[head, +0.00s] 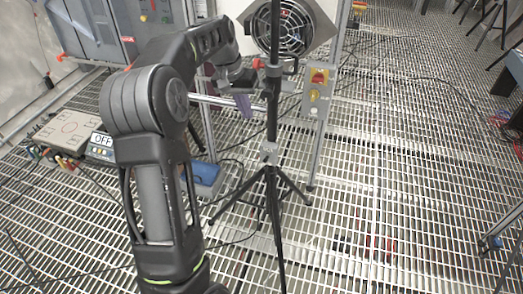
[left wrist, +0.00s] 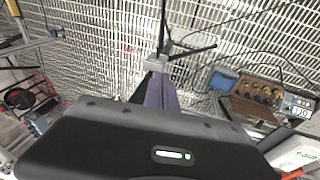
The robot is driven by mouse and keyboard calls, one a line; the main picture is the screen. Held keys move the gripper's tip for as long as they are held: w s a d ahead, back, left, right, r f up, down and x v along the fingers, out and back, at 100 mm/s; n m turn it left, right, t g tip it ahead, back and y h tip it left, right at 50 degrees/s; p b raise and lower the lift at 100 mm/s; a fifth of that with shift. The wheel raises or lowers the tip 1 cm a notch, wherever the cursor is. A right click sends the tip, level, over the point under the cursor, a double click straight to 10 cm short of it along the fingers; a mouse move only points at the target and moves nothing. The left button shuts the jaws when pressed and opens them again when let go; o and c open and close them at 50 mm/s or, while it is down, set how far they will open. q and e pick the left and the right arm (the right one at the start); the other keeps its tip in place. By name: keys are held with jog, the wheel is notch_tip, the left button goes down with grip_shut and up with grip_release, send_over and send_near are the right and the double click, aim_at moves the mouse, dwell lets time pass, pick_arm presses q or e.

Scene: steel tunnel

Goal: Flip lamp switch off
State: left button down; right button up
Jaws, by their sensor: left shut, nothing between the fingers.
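A black tripod stand (head: 273,120) rises in the middle of the head view; its top runs out of the picture, so no lamp head shows. A small grey box (head: 269,152) sits on its pole just above the spread legs, and I cannot make out a switch on it. My left gripper (head: 244,106), with purple fingers, is shut and empty, just left of the pole and above the box. In the left wrist view the purple fingers (left wrist: 160,92) point toward the tripod legs (left wrist: 166,47); whether they touch anything I cannot tell. My right gripper is not in view.
A fan (head: 284,33) stands behind the pole. A post to its right carries a red-and-yellow switch (head: 319,76). Cables cross the grating floor, which is mostly open at right.

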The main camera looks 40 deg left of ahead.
aim_at(266, 159)
pick_arm(q)
jog(key=x, duration=1.8)
jog(key=shift+f, duration=0.25)
jog(key=shift+f+b, duration=0.2)
jog(key=shift+b, duration=0.1)
jog(key=shift+s+t, duration=0.1)
jog(key=shift+t, duration=0.2)
jog(key=t+b, duration=0.2)
jog(key=b, duration=0.5)
jog(key=s+f+t+y+b, duration=0.1)
jog(key=t+b, duration=0.1)
jog(key=b, duration=0.5)
jog(key=s+f+t+y+b, duration=0.1)
jog(key=t+b, duration=0.1)
jog(key=b, duration=0.5)
jog(key=shift+s+d+m, duration=0.1)
jog(key=shift+d+m, duration=0.2)
jog(key=shift+d, duration=0.1)
jog(key=shift+w+a+r, duration=0.2)
jog(key=shift+w+r, duration=0.05)
jog(key=shift+w, duration=0.4)
